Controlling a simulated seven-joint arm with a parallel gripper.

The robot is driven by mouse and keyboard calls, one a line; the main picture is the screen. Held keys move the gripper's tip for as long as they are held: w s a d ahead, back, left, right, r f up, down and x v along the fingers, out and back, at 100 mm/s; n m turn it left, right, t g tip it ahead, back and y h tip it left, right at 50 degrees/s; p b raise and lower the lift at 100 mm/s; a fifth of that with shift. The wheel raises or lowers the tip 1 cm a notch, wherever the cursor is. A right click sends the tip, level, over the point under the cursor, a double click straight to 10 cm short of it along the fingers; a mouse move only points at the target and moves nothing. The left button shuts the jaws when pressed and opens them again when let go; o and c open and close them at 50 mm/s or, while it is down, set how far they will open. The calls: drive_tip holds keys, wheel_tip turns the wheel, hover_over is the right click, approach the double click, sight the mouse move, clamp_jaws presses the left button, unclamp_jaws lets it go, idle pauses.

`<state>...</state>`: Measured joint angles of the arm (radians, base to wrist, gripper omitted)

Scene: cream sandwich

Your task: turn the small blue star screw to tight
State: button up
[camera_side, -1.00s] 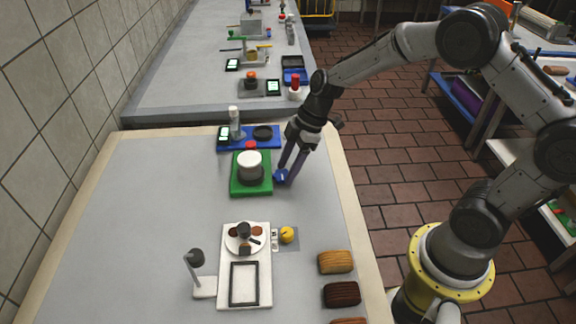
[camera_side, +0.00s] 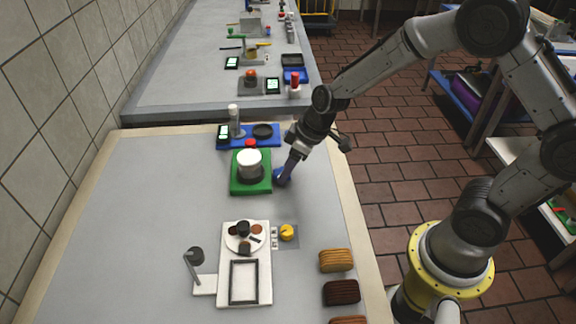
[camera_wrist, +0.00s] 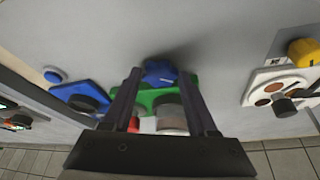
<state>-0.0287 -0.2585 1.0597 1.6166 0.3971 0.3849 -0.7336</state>
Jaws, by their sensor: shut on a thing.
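The small blue star screw (camera_side: 281,175) sits at the right edge of the green base (camera_side: 250,187). In the wrist view the blue star screw (camera_wrist: 160,72) shows between the tips of my two dark fingers, at the edge of the green base (camera_wrist: 152,97). My gripper (camera_side: 284,177) reaches down to the screw from the upper right and is shut on it. The fingers hide part of the screw in the side view. A white-topped round part (camera_side: 249,162) stands on the green base, with a red knob (camera_side: 250,143) behind it.
A blue tray (camera_side: 262,130) with a display and a grey post stands behind the green base. In front lie a white board (camera_side: 259,290), a yellow knob (camera_side: 287,232) and several ridged brown blocks (camera_side: 336,260). The table to the left is clear.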

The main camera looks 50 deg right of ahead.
drive_tip(key=shift+a+m, duration=0.15)
drive_tip(key=shift+m, duration=0.45)
drive_tip(key=shift+m+h, duration=0.3)
drive_tip(key=shift+m, duration=0.1)
drive_tip(key=o, duration=1.4)
drive_tip(key=shift+c, duration=0.2)
drive_tip(key=shift+n, duration=0.3)
